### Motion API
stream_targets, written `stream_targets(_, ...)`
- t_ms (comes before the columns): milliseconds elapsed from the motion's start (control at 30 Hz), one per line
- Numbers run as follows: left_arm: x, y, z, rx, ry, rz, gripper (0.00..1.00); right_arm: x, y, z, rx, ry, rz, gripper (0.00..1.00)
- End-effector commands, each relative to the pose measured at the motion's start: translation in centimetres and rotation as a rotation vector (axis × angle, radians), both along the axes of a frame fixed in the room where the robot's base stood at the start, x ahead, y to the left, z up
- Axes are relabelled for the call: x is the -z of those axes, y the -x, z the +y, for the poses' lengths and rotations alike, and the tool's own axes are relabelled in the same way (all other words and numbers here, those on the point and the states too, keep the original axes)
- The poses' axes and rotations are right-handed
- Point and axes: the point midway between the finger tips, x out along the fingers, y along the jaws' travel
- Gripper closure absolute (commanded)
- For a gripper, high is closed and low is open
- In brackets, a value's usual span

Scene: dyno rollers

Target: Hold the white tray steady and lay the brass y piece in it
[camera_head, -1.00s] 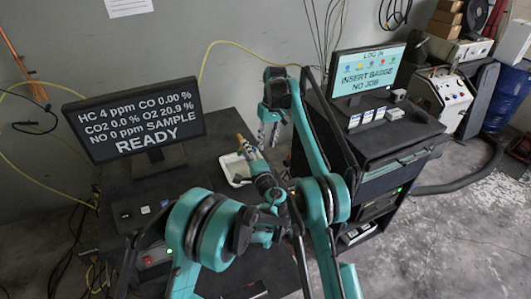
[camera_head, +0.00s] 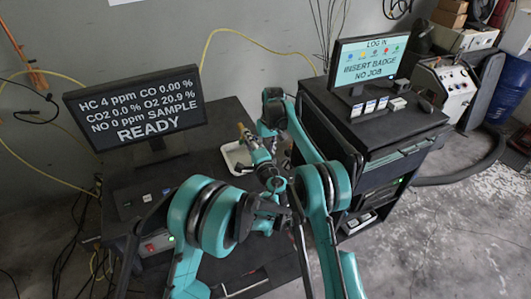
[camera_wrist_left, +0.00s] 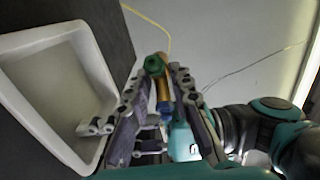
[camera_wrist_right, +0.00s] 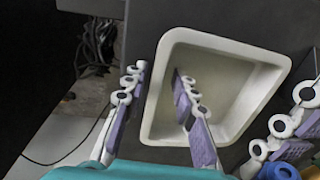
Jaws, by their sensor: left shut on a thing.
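The white tray (camera_head: 225,151) lies on the dark bench and fills much of the right wrist view (camera_wrist_right: 166,50); it also shows in the left wrist view (camera_wrist_left: 100,72). My left gripper (camera_wrist_left: 158,88) is shut on the brass y piece (camera_wrist_left: 163,92), which has a green end and a blue part, and holds it beside the tray. The piece's upper end shows in the head view (camera_head: 242,130). My right gripper (camera_wrist_right: 160,85) is open, its fingers straddling the tray's left wall in its wrist view, one inside and one outside. Whether they touch the wall cannot be told.
A monitor reading READY (camera_head: 135,110) stands left of the tray. A black cabinet (camera_head: 375,130) with a second screen (camera_head: 365,65) stands to the right. My two grippers are close together over the tray area. Cables hang along the wall.

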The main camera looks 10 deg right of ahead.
Motion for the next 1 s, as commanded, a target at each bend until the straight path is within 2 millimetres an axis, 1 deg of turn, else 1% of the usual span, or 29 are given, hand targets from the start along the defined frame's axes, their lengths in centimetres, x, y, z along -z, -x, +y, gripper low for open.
stream_targets(33, 0.0, 0.0, 0.0, 0.000, 0.000, 0.000, 1.00, 0.0, 0.0, 0.0, 0.000, 0.000, 0.000, 0.72)
stream_targets(133, 0.0, 0.0, 0.0, 0.000, 0.000, 0.000, 1.00, 0.0, 0.0, 0.0, 0.000, 0.000, 0.000, 0.99)
stream_targets(167, 0.0, 0.0, 0.0, 0.000, 0.000, 0.000, 1.00, 0.0, 0.0, 0.0, 0.000, 0.000, 0.000, 1.00)
stream_targets(400, 0.0, 0.0, 0.1, 0.000, 0.002, 0.005, 1.00, 0.0, 0.0, 0.0, 0.000, 0.000, 0.000, 1.00)
stream_targets(567, 1.0, 0.4, 1.1, 0.018, 0.030, 0.088, 1.00, 0.0, 0.0, 0.0, 0.000, 0.001, 0.000, 1.00)
stream_targets(633, 1.7, 0.9, 1.5, 0.048, 0.051, 0.157, 1.00, 0.0, 0.0, -0.1, 0.000, 0.001, 0.000, 1.00)
stream_targets(733, 2.5, 2.0, 1.5, 0.117, 0.073, 0.267, 1.00, 0.0, 0.0, -0.1, 0.000, 0.001, 0.000, 1.00)
stream_targets(833, 2.9, 3.2, 1.1, 0.192, 0.085, 0.365, 1.00, 0.0, 0.0, -0.1, 0.000, 0.001, 0.000, 1.00)
stream_targets(1000, 2.8, 5.1, 0.1, 0.300, 0.083, 0.496, 1.00, 0.0, 0.0, 0.0, 0.000, 0.001, 0.000, 1.00)
